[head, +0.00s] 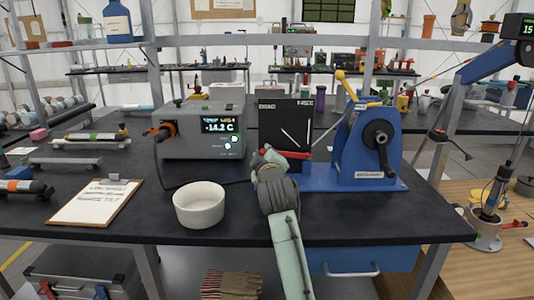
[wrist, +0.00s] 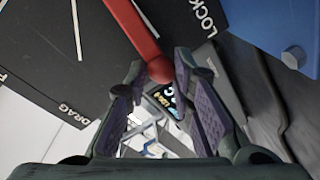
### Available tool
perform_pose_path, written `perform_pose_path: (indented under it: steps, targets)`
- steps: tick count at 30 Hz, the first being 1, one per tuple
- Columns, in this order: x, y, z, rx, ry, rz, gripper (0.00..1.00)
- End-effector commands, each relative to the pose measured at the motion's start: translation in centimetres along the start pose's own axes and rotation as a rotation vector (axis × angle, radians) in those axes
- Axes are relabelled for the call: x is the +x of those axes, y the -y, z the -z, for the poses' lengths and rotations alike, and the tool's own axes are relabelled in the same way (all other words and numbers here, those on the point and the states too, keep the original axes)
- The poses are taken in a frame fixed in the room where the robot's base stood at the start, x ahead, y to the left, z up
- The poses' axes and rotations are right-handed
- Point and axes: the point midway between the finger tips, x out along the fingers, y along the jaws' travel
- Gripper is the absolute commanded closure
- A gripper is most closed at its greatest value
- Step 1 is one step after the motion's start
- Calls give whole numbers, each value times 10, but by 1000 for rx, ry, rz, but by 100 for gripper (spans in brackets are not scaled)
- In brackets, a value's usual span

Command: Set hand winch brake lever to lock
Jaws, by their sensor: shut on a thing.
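The blue hand winch (head: 365,150) stands on the dark bench, with a black crank on its right side. A black panel (head: 285,120) stands upright at its left. In the wrist view the panel (wrist: 50,60) shows the words DRAG and LOCK with white lines. The red brake lever (wrist: 136,28) with a ball end lies between these two words, its ball somewhat nearer LOCK. My gripper (wrist: 158,88) is shut on the lever's ball end. In the head view my gripper (head: 268,160) is at the panel's lower left, and it hides part of the lever.
A grey box with a temperature display (head: 203,130) stands left of the panel. A white bowl (head: 199,205) sits near the front edge, left of my arm. A clipboard (head: 96,202) lies farther left. A yellow-tipped bar (head: 346,86) rises from the winch. The bench front right is clear.

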Motion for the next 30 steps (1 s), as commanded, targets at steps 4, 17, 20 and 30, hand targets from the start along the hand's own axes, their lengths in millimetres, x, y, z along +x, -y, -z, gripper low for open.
perform_pose_path:
  steps: [4,17,20,30]
  targets:
    - [1,10,-6,-65,12,7,100]
    - [2,17,-12,-135,24,12,100]
    - [2,17,-12,-134,25,13,100]
    - [3,18,-13,-133,27,14,68]
